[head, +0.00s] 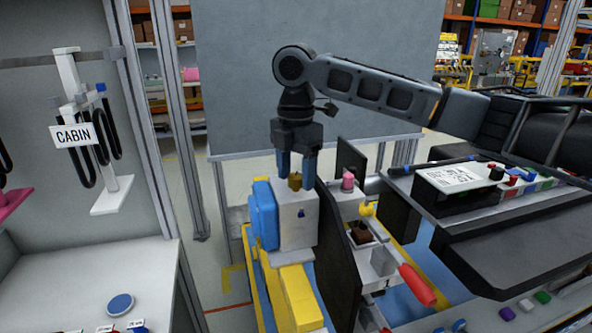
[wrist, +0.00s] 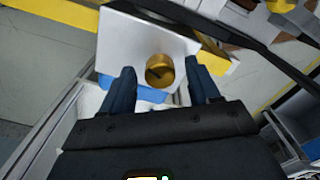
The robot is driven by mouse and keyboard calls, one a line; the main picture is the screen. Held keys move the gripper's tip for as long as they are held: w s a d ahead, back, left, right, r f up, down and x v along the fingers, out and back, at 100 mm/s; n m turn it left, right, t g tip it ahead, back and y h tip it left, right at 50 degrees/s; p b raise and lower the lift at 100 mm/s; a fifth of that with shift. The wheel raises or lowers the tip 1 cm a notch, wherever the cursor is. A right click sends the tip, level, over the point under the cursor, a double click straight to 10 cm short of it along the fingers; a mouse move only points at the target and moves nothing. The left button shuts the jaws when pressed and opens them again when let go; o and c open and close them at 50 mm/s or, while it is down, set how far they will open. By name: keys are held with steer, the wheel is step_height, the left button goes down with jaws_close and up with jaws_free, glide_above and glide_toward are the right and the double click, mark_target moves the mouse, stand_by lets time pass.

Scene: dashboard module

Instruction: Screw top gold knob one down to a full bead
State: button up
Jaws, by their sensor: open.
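The gold knob (head: 295,181) stands on top of a pale grey box (head: 297,222) in the head view. In the wrist view the round gold knob (wrist: 160,70) shows from above with a dark mark on its top. My gripper (head: 297,172) points down over the box, with its blue fingers on either side of the knob. In the wrist view my gripper (wrist: 163,84) is open, with a gap between each finger and the knob. How far the knob is screwed down and any bead under it cannot be made out.
A blue round part (head: 263,215) sits on the box's left side, above a yellow beam (head: 300,297). A dark upright panel (head: 335,250) stands close on the right. Beyond it are a pink knob (head: 348,181) and a red handle (head: 417,285).

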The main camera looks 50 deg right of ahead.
steer(key=shift+c, duration=0.4)
steer(key=c, duration=1)
steer(key=shift+o, duration=0.2)
steer(key=m+p, duration=0.3)
steer(key=m, duration=0.1)
steer(key=shift+r+m+p, duration=0.15)
steer(key=shift+m+p, duration=0.15)
steer(key=m+p, duration=0.1)
steer(key=m, duration=0.3)
steer(key=shift+p, duration=0.35)
steer(key=o, duration=1)
